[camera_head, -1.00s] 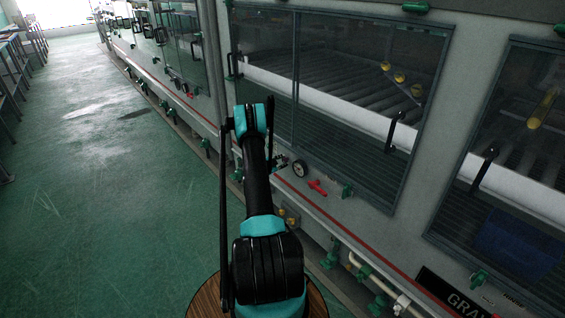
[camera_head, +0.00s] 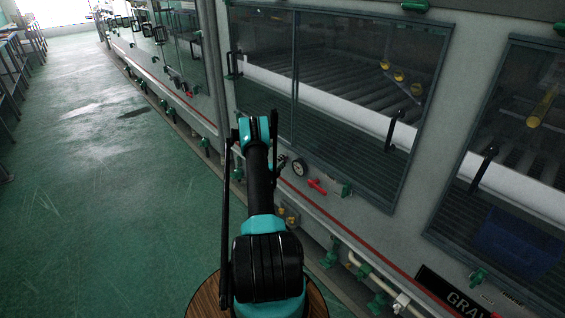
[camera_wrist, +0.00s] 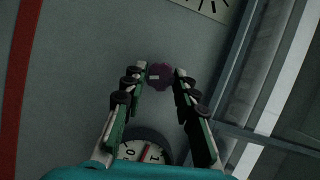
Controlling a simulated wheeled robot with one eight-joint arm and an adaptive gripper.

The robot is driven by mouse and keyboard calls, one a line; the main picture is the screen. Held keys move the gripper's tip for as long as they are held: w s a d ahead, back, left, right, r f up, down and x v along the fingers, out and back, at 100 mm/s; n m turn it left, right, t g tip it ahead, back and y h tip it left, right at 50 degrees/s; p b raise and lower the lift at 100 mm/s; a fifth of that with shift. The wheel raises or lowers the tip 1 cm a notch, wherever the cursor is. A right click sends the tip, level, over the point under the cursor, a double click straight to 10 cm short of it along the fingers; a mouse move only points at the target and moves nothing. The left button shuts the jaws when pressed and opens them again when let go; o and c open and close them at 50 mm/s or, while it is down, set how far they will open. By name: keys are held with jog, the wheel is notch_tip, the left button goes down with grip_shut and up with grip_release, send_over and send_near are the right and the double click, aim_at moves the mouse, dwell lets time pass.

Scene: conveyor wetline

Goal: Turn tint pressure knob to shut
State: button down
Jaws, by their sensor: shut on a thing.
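A small purple knob (camera_wrist: 161,77) with a short pale mark shows on the grey panel in the wrist view. The pale mark lies roughly level in that picture. My gripper (camera_wrist: 163,73) is shut on the knob, with one fingertip on each side of it. A graduated plate (camera_wrist: 206,7) with black ticks is partly cut off at the top of the wrist view. In the head view my arm's end is at the machine front, and the purple knob cannot be made out there.
A round gauge (camera_wrist: 147,150) with a red mark sits below, partly hidden by my gripper. In the head view, a gauge (camera_head: 299,167), a red valve handle (camera_head: 317,187) and a green fitting (camera_head: 345,190) are close by. A glazed door (camera_head: 345,150) is above. The floor (camera_head: 110,200) is clear on the left.

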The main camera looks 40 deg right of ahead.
dwell(0.4)
jog(key=c, duration=1.2)
grip_release()
jog(key=shift+r, duration=0.1)
jog(key=o, duration=0.7)
notch_tip(320, 180, up, 7)
jog(key=shift+w+f, duration=0.1)
jog(key=shift+f, duration=0.1)
jog(key=shift+c, duration=0.2)
jog(key=shift+w+a+r, duration=0.1)
jog(key=shift+a+r, duration=0.05)
jog(key=shift+r, duration=0.5)
jog(key=shift+a+r, duration=0.15)
jog(key=shift+r, duration=0.45)
jog(key=c, duration=0.6)
jog(key=shift+d+r, duration=0.15)
jog(key=shift+r, duration=0.3)
jog(key=shift+c, duration=0.2)
